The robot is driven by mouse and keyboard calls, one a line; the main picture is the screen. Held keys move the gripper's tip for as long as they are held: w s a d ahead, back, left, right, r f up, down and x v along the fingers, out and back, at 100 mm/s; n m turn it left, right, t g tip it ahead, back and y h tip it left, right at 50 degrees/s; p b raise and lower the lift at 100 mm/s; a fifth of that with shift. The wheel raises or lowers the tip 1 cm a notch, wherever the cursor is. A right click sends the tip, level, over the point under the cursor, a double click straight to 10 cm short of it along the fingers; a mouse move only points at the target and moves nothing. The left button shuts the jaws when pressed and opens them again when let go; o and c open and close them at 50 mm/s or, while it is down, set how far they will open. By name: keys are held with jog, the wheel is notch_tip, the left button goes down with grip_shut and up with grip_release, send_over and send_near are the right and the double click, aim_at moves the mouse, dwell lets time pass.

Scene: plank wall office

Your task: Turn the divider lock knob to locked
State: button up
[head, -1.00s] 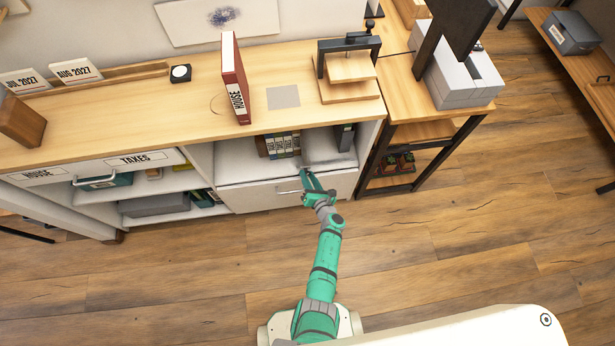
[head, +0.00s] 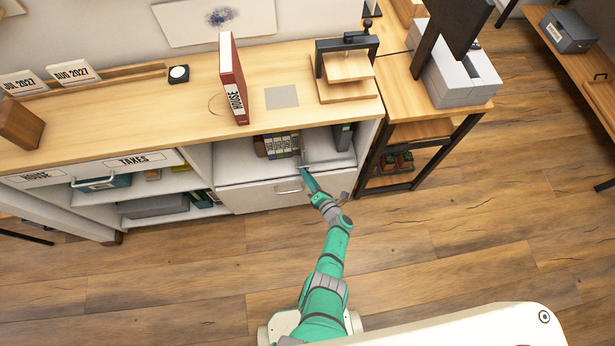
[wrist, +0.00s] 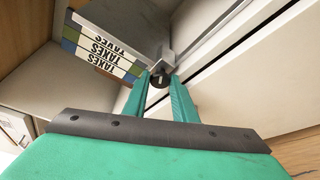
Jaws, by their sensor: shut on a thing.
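The divider lock knob (wrist: 160,79) is a small dark round part with a pale mark on its face, in the upper middle of the wrist view. It sits at the front end of a grey metal divider (wrist: 162,60), which also shows in the open shelf bay in the head view (head: 301,146). My gripper (wrist: 163,88) has its two green fingers on either side of the knob, shut on it. In the head view my gripper (head: 304,171) reaches to the front of the bay and its fingers hide the knob. I cannot read the knob's markings.
Several TAXES binders (wrist: 101,50) stand left of the divider. A dark box file (head: 342,136) stands at the bay's right end. A white drawer front (head: 262,196) lies below the bay.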

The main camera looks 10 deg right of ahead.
jog(key=o, duration=1)
jog(key=shift+o, duration=0.2)
jog(key=v, duration=1)
jog(key=shift+s, duration=0.4)
jog(key=shift+w+d+r, duration=0.1)
jog(key=shift+w+d, duration=0.05)
jog(key=shift+w, duration=0.05)
